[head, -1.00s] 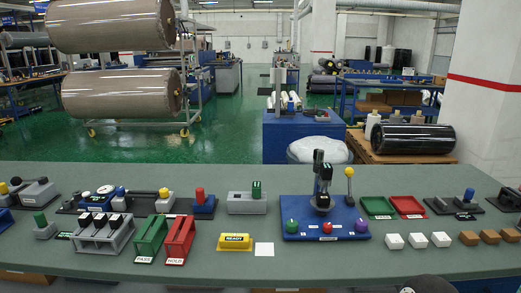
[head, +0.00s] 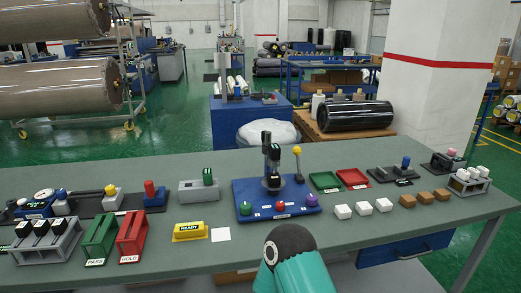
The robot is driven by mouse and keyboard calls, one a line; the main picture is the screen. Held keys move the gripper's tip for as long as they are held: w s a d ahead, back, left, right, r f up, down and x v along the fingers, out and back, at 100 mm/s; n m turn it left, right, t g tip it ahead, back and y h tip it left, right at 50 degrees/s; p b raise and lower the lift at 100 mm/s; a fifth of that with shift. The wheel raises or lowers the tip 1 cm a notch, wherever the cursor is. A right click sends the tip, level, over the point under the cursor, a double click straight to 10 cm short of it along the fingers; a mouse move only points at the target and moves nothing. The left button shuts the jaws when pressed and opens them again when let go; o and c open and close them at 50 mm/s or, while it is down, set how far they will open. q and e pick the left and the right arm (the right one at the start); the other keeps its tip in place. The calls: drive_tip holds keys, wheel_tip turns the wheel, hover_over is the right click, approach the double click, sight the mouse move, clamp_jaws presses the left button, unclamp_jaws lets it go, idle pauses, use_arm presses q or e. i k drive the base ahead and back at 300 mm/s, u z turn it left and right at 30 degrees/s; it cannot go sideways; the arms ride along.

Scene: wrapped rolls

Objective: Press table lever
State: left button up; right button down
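A blue press station (head: 275,212) stands on the green-grey table (head: 370,237), with a dark upright press column (head: 272,163) on it. Its lever (head: 298,163) is a thin rod with a yellow ball knob, standing roughly upright at the right of the column. Green, red and purple round buttons sit along the station's front edge. A teal and black part of my own arm rises at the bottom centre, in front of the station and apart from the lever in the picture. Neither gripper shows in this view.
Left of the station are a yellow READY block (head: 190,231), a green holder (head: 99,240) and a red holder (head: 132,236). To the right lie white cubes (head: 363,208), brown blocks (head: 425,197), a green tray (head: 325,181) and a red tray (head: 353,178). Open table lies right of centre in front.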

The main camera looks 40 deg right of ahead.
sight(297, 151)
drive_tip(key=z, duration=0.85)
drive_tip(key=i, duration=0.15)
drive_tip(key=u, duration=2.15)
drive_tip(key=k, duration=2.3)
drive_tip(key=z, duration=1.15)
drive_tip(key=i, duration=0.9)
drive_tip(key=z, duration=0.1)
